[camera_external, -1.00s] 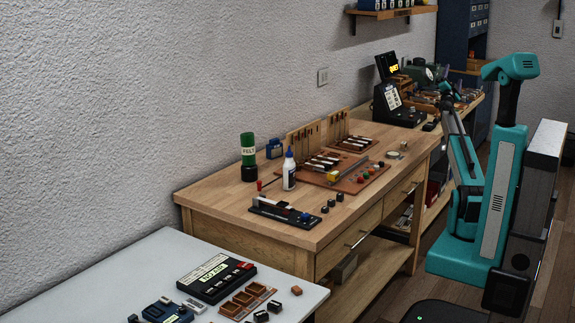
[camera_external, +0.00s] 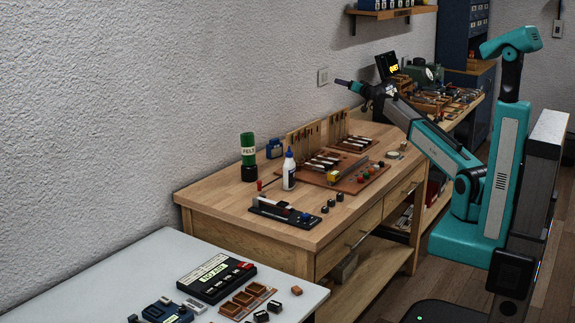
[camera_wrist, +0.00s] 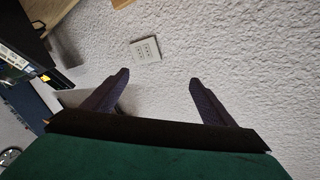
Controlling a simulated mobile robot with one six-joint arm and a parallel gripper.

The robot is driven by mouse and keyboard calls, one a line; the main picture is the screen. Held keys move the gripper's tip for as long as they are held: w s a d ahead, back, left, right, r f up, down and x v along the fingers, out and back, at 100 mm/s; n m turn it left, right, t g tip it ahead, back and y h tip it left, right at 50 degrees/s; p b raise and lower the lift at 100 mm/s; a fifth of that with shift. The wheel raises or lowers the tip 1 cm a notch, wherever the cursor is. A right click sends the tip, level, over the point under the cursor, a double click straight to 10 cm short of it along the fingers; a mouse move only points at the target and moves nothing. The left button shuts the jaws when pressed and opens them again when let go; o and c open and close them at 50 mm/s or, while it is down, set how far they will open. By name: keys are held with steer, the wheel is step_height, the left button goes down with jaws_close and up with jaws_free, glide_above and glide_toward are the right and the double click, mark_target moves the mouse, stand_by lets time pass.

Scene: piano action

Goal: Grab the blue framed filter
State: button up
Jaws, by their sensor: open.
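My gripper (camera_external: 352,86) is raised above the far part of the wooden workbench, close to the textured wall. In the wrist view its two dark fingers (camera_wrist: 158,78) are spread apart with nothing between them, and the white wall fills the space ahead. I cannot make out a blue framed filter in either view. A small blue object (camera_external: 274,149) stands at the back of the workbench, but its kind is unclear.
The wooden workbench (camera_external: 215,195) carries a green felt tube (camera_external: 248,157), a white glue bottle (camera_external: 289,170) and a reddish board (camera_external: 345,186) with coloured balls. A white table (camera_external: 150,255) stands nearer. A wall plate (camera_wrist: 146,50) sits ahead of the fingers.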

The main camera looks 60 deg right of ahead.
steer(key=w+a+f+n+g+y+p, duration=0.1)
steer(key=w+a+y, duration=0.15)
steer(key=a, duration=0.35)
steer(key=w+a+f+n+y+p, duration=0.1)
steer(key=w+a+n, duration=0.15)
steer(key=a, duration=0.35)
steer(key=n+g+y+p, duration=0.3)
steer(key=n+g+p, duration=0.2)
steer(key=g+p, duration=0.1)
glide_toward(275, 139)
step_height(275, 139, up, 2)
steer(key=s+a, duration=0.2)
steer(key=s, duration=0.1)
steer(key=shift+w+d+r+m+h, duration=0.15)
steer(key=shift+w+r+m+h, duration=0.05)
steer(key=shift+w+m+h, duration=0.05)
steer(key=p+x, duration=0.1)
steer(key=x, duration=0.7)
steer(key=shift+w+f+p, duration=0.2)
steer(key=shift+w+p, duration=0.1)
steer(key=shift+p, duration=0.1)
steer(key=shift+d, duration=0.1)
steer(key=shift+p+x, duration=1.15)
steer(key=shift+x, duration=1.4)
